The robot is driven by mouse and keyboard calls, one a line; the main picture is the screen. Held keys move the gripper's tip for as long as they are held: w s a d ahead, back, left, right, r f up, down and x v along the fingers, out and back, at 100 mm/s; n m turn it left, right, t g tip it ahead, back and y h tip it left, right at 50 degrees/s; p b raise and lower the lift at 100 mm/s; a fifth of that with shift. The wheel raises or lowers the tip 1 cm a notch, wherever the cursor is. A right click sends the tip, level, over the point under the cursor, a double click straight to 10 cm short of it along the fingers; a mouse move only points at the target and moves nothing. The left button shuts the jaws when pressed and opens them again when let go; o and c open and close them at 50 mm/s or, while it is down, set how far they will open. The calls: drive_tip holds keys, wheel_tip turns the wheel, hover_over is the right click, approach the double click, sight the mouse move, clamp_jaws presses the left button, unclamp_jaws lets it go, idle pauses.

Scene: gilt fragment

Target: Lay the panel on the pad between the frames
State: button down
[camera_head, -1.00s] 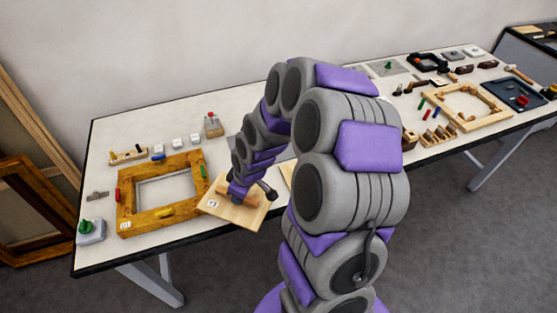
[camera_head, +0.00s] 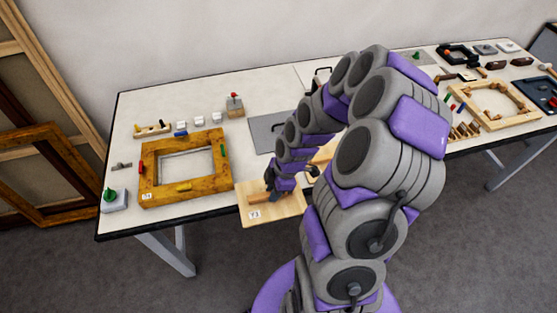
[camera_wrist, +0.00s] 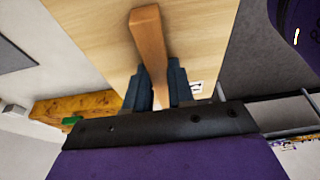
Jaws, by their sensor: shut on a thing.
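The panel (camera_head: 272,216) is a light wooden board with a small white label and a wooden bar handle (camera_wrist: 149,42) on its top. My gripper (camera_wrist: 161,82) has its two dark fingers shut on this bar. In the head view my gripper (camera_head: 276,190) holds the panel at the table's front edge, right of the gilt frame (camera_head: 152,184). A grey pad (camera_head: 263,132) lies behind the panel, partly hidden by my arm. A second, pale wooden frame (camera_head: 485,122) lies farther right. The panel's underside is hidden.
The white table (camera_head: 125,109) carries small tools. White blocks (camera_head: 200,120) and a block with a red knob (camera_head: 234,106) stand behind the gilt frame. A green-knobbed block (camera_head: 112,199) is at the left front corner. Large frames (camera_head: 45,180) lean on the wall at left.

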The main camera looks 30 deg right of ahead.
drive_tip(key=w+d, duration=0.2)
drive_tip(key=w, duration=0.1)
drive_tip(key=w+d+f+b, duration=0.1)
drive_tip(key=w+d, duration=0.1)
drive_tip(key=w, duration=0.2)
drive_tip(key=w+d, duration=0.2)
drive_tip(key=w, duration=0.1)
drive_tip(key=shift+w+f, duration=0.15)
drive_tip(key=shift+w, duration=0.2)
drive_tip(key=shift+f+b, duration=0.6)
drive_tip(key=shift+f, duration=1.05)
drive_tip(key=shift+f, duration=0.15)
drive_tip(key=c, duration=1)
unclamp_jaws()
